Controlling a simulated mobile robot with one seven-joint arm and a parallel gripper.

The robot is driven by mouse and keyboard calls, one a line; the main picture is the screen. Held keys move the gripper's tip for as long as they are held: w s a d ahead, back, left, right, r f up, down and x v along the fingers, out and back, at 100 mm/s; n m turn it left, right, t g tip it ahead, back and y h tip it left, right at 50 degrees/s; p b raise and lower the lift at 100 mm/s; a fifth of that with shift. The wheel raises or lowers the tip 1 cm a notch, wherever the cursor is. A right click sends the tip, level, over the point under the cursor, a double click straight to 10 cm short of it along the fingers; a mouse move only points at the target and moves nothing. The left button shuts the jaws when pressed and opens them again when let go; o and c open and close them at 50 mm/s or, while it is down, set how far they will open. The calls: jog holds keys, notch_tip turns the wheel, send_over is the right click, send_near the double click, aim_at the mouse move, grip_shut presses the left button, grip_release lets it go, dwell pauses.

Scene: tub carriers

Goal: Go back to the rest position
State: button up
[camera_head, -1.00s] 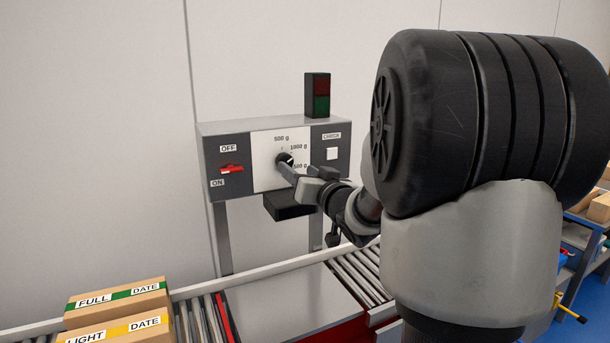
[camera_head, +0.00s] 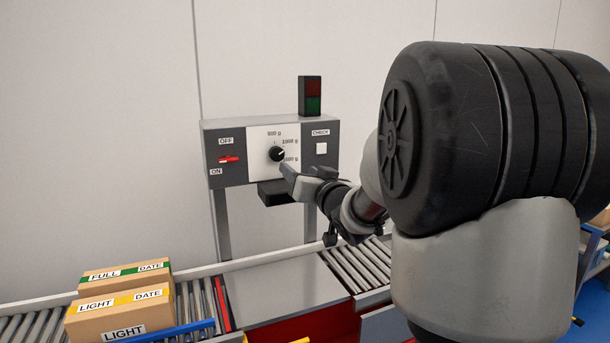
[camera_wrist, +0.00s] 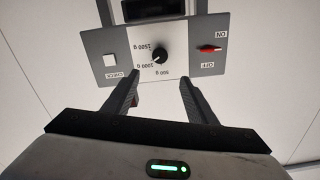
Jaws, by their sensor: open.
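My gripper (camera_head: 290,178) is open and empty, just in front of the control panel and to the lower right of its black knob (camera_head: 277,154) in the head view. In the wrist view my gripper (camera_wrist: 158,100) shows two spread fingers, with the knob (camera_wrist: 156,57) beyond them and apart from both. The picture of the panel is upside down there. The knob's pointer is towards the 1000 g label, as far as I can tell. My arm fills the right of the head view and hides what is behind it.
The control panel (camera_head: 236,172) carries a red switch (camera_head: 229,159), a white check button (camera_head: 321,148) and a red-green lamp (camera_head: 311,96). A black box (camera_head: 275,193) juts out below. Cartons labelled FULL (camera_head: 105,275) and LIGHT (camera_head: 104,318) sit on the roller conveyor (camera_head: 355,268).

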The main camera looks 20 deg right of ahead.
jog(key=shift+s, duration=0.25)
dwell(0.3)
jog(key=s+a+n+g+p, duration=0.1)
jog(key=s+a+g+p, duration=0.2)
jog(key=s, duration=0.9)
jog(key=s+a+g+p, duration=0.4)
jog(key=s+a+g, duration=0.1)
jog(key=s, duration=0.7)
jog(key=s+a+n+g+p, duration=0.1)
jog(key=s+a+g+p, duration=0.3)
jog(key=s, duration=0.8)
jog(key=shift+a+n+h, duration=0.15)
jog(key=shift+n+h, duration=0.15)
